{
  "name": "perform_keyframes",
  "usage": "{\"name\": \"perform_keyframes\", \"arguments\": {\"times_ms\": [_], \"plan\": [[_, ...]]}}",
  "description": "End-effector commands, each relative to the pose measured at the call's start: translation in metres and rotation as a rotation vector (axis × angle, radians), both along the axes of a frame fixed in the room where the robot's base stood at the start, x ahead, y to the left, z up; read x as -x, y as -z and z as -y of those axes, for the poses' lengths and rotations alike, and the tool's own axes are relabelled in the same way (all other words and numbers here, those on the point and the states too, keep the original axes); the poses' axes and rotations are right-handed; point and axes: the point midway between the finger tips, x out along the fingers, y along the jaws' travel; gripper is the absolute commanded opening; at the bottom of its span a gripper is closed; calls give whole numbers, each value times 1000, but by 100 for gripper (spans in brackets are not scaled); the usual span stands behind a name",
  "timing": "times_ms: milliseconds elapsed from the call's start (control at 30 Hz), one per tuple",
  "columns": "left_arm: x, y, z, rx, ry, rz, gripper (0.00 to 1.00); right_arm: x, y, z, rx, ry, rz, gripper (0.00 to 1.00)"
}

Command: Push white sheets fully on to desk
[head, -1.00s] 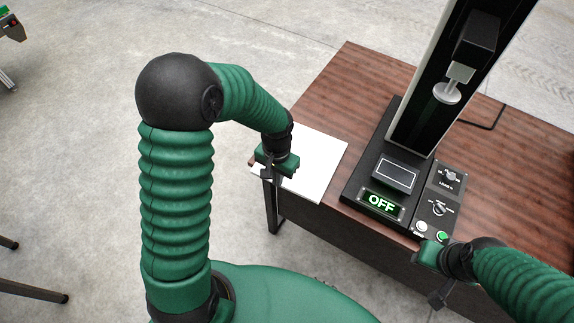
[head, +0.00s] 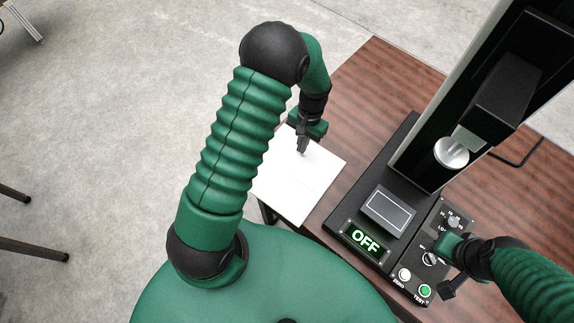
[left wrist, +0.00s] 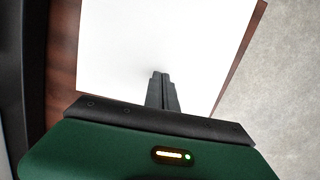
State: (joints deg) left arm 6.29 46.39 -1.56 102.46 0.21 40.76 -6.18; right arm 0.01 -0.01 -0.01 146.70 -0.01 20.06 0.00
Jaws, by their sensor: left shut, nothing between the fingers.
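The white sheets (head: 300,190) lie as a flat pale stack on the near left corner of the brown wooden desk (head: 365,75). In the left wrist view the sheets (left wrist: 120,50) have wood along their left side and a thin strip of wood on their right. Their near corner reaches about the desk's front edge; my arm hides part of their left side. My left gripper (head: 303,151) is shut and empty, fingers pointing down at the sheets' far part; contact is unclear. My right gripper (head: 448,288) is by the control panel; its jaws are unclear.
A black test machine with a tall column (head: 455,95) stands on the desk right of the sheets. Its display (head: 365,239) reads OFF. A control panel (head: 430,250) with knobs and buttons is beside it. Concrete floor (head: 90,130) lies open to the left.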

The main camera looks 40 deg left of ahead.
Motion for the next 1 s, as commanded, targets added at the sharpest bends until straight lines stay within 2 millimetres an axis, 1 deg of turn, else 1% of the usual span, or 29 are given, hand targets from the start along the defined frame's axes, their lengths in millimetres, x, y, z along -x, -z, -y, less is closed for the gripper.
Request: {"name": "perform_keyframes", "arguments": {"times_ms": [33, 300, 400, 467, 567, 600, 1000], "plan": [[11, -2, 0, 0, -1, -3, 0, 0, -3, 0, 0, 0, 0, 36], [68, -1, 2, 0, -1, -5, 0, 0, -12, 0, 0, 0, 0, 36], [88, -1, 2, 0, -1, -4, 0, 0, -14, 0, 0, 0, 0, 36], [98, -1, 2, 0, -1, -4, 0, 0, -15, 0, 0, 0, 0, 36], [99, 10, 2, 0, 0, -4, 0, 0, -16, 0, 0, 0, 1, 36], [98, 15, 2, 0, 0, -3, 0, 0, -13, 0, 0, 0, 1, 36], [96, 20, 4, 3, 1, -6, 0, 0, -11, 0, 0, 0, 0, 36]]}}
